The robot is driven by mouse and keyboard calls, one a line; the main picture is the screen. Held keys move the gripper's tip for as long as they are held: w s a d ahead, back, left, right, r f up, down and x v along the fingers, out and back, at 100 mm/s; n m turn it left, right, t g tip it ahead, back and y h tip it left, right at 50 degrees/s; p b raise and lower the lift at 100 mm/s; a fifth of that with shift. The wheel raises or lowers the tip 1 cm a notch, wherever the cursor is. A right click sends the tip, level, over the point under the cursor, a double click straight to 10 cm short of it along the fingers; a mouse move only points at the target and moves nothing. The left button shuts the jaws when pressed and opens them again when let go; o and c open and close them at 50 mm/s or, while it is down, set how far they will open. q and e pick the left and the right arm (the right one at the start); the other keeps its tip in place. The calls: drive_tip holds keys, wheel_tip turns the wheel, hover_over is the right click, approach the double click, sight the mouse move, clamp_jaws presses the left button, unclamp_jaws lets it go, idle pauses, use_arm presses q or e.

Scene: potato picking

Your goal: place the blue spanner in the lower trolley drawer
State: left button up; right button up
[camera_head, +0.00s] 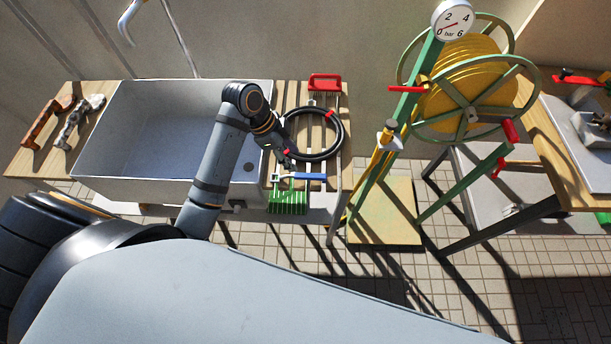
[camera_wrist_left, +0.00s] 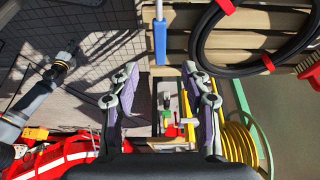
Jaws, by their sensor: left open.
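The blue spanner (camera_head: 312,176) lies on the slatted right part of the sink bench. Its blue handle points right and its metal end left. It also shows in the left wrist view (camera_wrist_left: 159,44), with its upper end cut off by the frame. My left gripper (camera_head: 287,158) is open and empty just behind and left of the spanner, apart from it. In the left wrist view my left gripper (camera_wrist_left: 160,82) has its fingers spread, the blue handle above the gap. An arm at the left of that view appears to be my right, its gripper (camera_wrist_left: 66,57) small and unclear. I cannot make out the trolley drawer.
A black hose coil (camera_head: 340,140) lies behind the spanner and a green brush (camera_head: 288,204) in front. The sink (camera_head: 130,155) is at left. A green reel stand (camera_head: 362,190) with yellow hose (camera_head: 455,90) stands at right. A red object (camera_wrist_left: 60,158) is unclear.

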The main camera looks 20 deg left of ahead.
use_arm(q)
hover_over(305, 175)
drive_tip(key=a, duration=0.2)
drive_tip(key=f, duration=0.4)
drive_tip(key=shift+s+f, duration=0.3)
drive_tip(key=shift+d+f+p, duration=0.1)
drive_tip(key=shift+f+p, duration=0.15)
drive_tip(key=shift+p, duration=0.1)
drive_tip(key=p+x, duration=0.1)
drive_tip(key=x, duration=0.3)
drive_tip(key=shift+f, duration=0.4)
clamp_jaws()
